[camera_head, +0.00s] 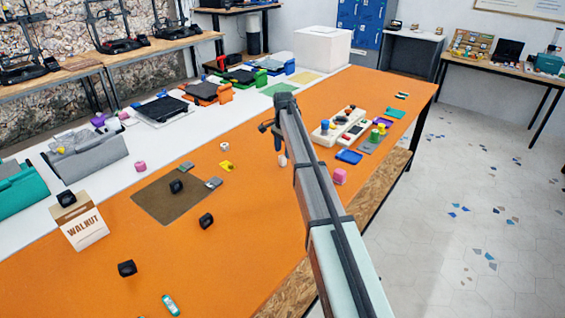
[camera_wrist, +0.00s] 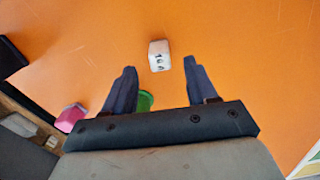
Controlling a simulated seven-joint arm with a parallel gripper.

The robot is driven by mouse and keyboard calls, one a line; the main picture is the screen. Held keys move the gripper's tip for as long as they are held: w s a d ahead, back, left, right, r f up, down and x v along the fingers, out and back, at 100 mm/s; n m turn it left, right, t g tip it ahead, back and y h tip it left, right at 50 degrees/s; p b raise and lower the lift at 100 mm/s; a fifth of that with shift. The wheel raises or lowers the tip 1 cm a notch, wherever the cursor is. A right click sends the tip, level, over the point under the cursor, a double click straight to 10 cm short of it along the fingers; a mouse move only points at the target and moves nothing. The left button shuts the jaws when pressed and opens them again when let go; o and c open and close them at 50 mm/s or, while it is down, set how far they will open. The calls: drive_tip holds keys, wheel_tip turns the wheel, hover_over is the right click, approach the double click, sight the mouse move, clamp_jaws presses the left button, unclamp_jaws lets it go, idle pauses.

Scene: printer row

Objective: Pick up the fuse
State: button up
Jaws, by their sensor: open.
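The fuse appears to be the small white block with dark markings (camera_wrist: 159,56) on the orange table in the wrist view. It lies just beyond and between my fingertips in that view. A small white piece (camera_head: 283,160), probably the same fuse, shows just below my gripper in the head view. My gripper (camera_wrist: 159,66) is open, with its two dark fingers apart and neither visibly touching the fuse. In the head view, my gripper (camera_head: 278,144) points down over the orange table and is partly hidden by my arm.
A green object (camera_wrist: 145,101) shows behind the fingers, partly hidden by my gripper. A pink block (camera_wrist: 71,117) lies to the left; a pink block also shows in the head view (camera_head: 340,176). A white tray (camera_head: 340,128) with coloured pieces stands right of my arm. Orange surface (camera_head: 245,215) is clear nearby.

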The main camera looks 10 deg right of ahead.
sight(282, 156)
wheel_tip(282, 156, down, 4)
drive_tip(key=shift+s+a+f, duration=0.1)
drive_tip(key=shift+a, duration=0.05)
drive_tip(key=shift+c, duration=0.2)
drive_tip(key=c, duration=1)
